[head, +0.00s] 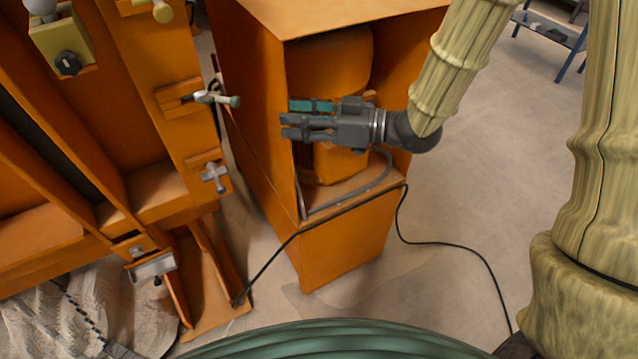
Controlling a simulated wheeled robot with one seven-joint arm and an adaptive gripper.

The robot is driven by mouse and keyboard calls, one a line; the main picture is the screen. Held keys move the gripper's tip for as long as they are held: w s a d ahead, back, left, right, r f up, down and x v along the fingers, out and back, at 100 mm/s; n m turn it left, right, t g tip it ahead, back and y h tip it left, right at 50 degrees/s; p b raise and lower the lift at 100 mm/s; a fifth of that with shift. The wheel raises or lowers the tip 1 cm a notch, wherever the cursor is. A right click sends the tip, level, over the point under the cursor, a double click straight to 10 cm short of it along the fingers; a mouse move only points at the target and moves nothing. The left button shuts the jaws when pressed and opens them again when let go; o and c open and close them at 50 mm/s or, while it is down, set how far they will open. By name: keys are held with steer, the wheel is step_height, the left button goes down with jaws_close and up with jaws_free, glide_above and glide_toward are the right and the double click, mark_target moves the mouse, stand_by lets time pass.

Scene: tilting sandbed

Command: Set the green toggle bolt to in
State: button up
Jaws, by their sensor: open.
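A toggle bolt (217,98) with a pale greenish knob sits on an orange bracket on the right side of the orange frame. Its lever points to the right, away from the frame. I cannot tell from this view whether it is in or out. My gripper (287,119) is open, with its fingers pointing left towards the bolt. It appears empty and apart from the bolt, to its right in the picture, in front of the orange cabinet. One finger shows a teal part.
The open-fronted orange cabinet (345,240) stands behind and below my gripper. A grey cross-shaped knob (214,177) sits below the bolt, and a black knob (67,63) is at upper left. A black cable (330,221) crosses the cabinet front.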

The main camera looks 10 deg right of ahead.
steer(key=d+f+m+h, duration=0.2)
steer(key=f+m+h, duration=0.1)
steer(key=f, duration=0.7)
steer(key=d+f+m+h, duration=0.1)
steer(key=f+m+h, duration=0.1)
steer(key=f, duration=0.8)
steer(key=shift+s+d+m+t+h+p, duration=0.3)
steer(key=shift+s+d+m+h+p, duration=0.1)
steer(key=shift+h, duration=0.4)
steer(key=shift+c, duration=0.2)
